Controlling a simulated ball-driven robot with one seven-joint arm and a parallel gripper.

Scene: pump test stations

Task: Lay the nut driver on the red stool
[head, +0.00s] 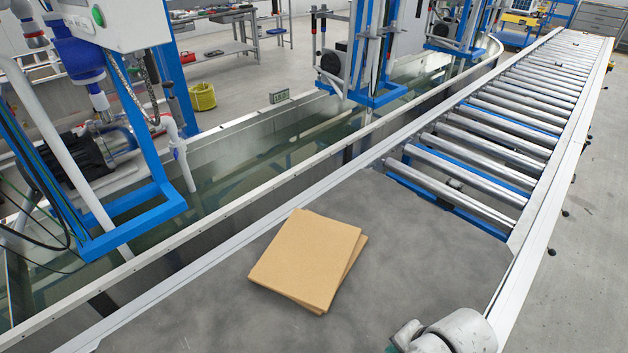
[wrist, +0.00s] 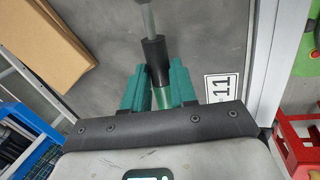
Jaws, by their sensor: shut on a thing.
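The nut driver (wrist: 154,50) shows in the wrist view, with a metal shaft, a black collar and a clear greenish handle. My gripper (wrist: 160,80) has green fingers shut on its handle, and the shaft points away, toward the top of the picture. It is held over the grey bench top; the gap beneath cannot be told. A red thing with an open frame (wrist: 300,145) stands low at the right edge of the wrist view, partly cut off; I cannot tell whether it is the red stool.
Stacked cardboard sheets (head: 306,258) lie on the grey bench top (head: 400,240); a roller conveyor (head: 500,130) runs on behind. A water trough (head: 270,160) with blue pump frames is at the left. In the wrist view, a label marked 11 (wrist: 222,88) and a green thing (wrist: 305,45) are at the right.

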